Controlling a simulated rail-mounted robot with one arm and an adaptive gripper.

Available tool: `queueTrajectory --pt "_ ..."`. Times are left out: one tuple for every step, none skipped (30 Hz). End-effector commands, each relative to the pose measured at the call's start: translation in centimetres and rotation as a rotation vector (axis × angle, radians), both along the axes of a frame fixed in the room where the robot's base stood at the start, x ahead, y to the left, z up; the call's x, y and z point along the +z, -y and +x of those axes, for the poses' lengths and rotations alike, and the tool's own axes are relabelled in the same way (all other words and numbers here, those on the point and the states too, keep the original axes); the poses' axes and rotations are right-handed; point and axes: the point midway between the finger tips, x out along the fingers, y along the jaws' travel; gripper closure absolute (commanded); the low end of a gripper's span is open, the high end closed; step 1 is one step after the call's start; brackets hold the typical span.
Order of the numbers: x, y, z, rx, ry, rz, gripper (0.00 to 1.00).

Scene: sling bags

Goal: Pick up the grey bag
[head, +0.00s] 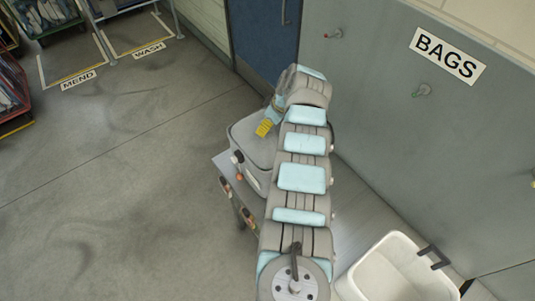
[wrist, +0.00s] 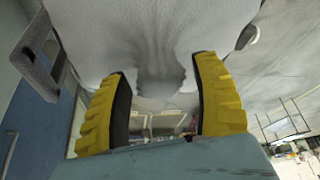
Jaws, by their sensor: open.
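The grey bag (head: 253,147) sits upright on a metal bench beside my arm in the head view. Its near side has small orange and dark fittings and a pale label. My gripper (head: 265,128) is at the bag's upper right edge, with yellow fingers pointing down and left. In the wrist view my gripper (wrist: 160,76) has its two yellow fingers wide apart. Pale grey cloth, which looks like the bag (wrist: 150,35), fills the top, with a fold hanging between the fingers. I cannot tell whether the fingers touch it. My arm hides the bag's right side.
A cream open-topped container (head: 385,272) with a dark handle stands at the lower right on the bench (head: 352,215). A grey wall with a BAGS sign (head: 447,55) and hooks rises behind. Floor to the left is clear; racks and crates (head: 48,15) stand at the far upper left.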

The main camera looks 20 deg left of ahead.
Motion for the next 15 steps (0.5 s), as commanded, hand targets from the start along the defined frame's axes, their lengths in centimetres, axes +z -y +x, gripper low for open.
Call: queueTrajectory --pt "-0.07 -0.04 0.0 0.0 0.0 0.0 0.35" --pt "-0.1 -0.05 0.01 0.0 0.0 0.0 0.35" --pt "-0.11 -0.06 0.03 0.0 0.001 0.0 0.35" --pt "-0.12 -0.07 0.03 0.0 0.001 0.001 0.35" --pt "-0.12 -0.07 0.04 -0.001 0.002 0.001 0.35" --pt "-0.12 -0.07 0.04 -0.001 0.002 0.001 0.35" --pt "-0.12 -0.07 0.04 0.0 0.002 0.001 0.35" --pt "-0.12 -0.07 0.04 0.0 0.002 0.001 0.35" --pt "-0.12 -0.07 0.04 0.0 0.002 0.001 0.36" --pt "-0.12 -0.07 0.04 0.0 0.002 0.001 0.44" --pt "-0.12 -0.08 0.03 0.0 0.002 0.001 0.53" --pt "-0.11 -0.07 0.04 0.0 0.002 0.001 0.64" --pt "-0.12 -0.08 0.03 -0.001 0.002 0.001 0.73" --pt "-0.12 -0.08 0.03 -0.001 0.002 0.001 0.82" --pt "-0.11 -0.09 0.03 0.0 0.002 0.001 0.93"
